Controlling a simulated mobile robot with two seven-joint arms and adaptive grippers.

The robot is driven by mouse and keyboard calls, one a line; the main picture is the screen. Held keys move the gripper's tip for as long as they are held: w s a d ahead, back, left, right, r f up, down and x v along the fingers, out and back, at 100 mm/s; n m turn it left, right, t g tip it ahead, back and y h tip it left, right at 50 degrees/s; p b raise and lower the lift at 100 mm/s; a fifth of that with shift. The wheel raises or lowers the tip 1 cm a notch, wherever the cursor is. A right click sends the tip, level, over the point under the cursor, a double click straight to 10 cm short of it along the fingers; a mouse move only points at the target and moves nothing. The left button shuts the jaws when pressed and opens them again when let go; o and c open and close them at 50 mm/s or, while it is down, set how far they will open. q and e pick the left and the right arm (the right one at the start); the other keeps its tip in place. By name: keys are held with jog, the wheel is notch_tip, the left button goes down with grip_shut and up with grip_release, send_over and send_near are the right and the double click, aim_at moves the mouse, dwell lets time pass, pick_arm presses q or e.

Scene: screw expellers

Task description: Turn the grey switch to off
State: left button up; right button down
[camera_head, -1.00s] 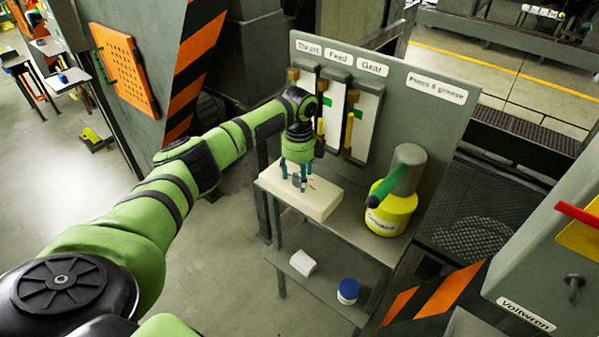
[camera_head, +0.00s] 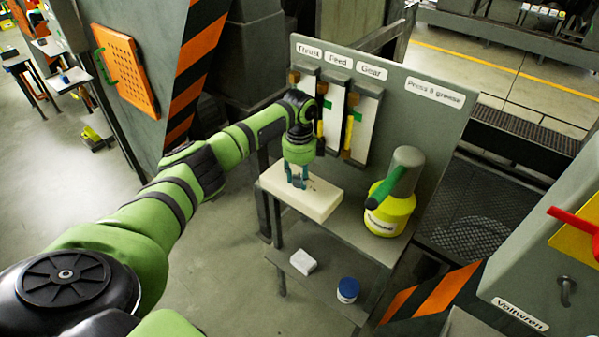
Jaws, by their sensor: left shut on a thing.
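My left gripper (camera_head: 297,179) points down at the top of a cream box (camera_head: 318,204) on the grey bench. Its teal fingers are shut on a small grey part, likely the grey switch, standing on the box top. The fingers mostly hide this part, so I cannot read its position. Small dark marks show on the box top beside the fingers. My right gripper is not in view.
A yellow grease container (camera_head: 390,218) with a grey top and green handle stands right of the box. Behind is a grey panel (camera_head: 436,123) with labelled gauges. A white block (camera_head: 303,262) and blue-lidded jar (camera_head: 347,290) sit on the lower shelf.

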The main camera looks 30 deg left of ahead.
pick_arm(q)
jog(key=n+p, duration=0.1)
jog(key=n, duration=0.1)
jog(key=shift+s+d+n+p, duration=0.1)
jog(key=shift+n+p, duration=0.25)
jog(key=shift+n, duration=0.05)
jog(key=n+p, duration=0.2)
jog(key=n, duration=0.1)
jog(key=shift+n, duration=0.3)
jog(key=n+p, duration=0.1)
jog(key=n, duration=0.1)
jog(key=shift+n, duration=0.3)
jog(key=shift+f+n, duration=0.1)
jog(key=shift+n, duration=0.9)
jog(key=n, duration=0.3)
jog(key=shift+n, duration=0.3)
jog(key=n, duration=0.4)
jog(key=shift+n, duration=0.3)
jog(key=n, duration=0.4)
jog(key=shift+f, duration=0.1)
jog(key=shift+n, duration=2.1)
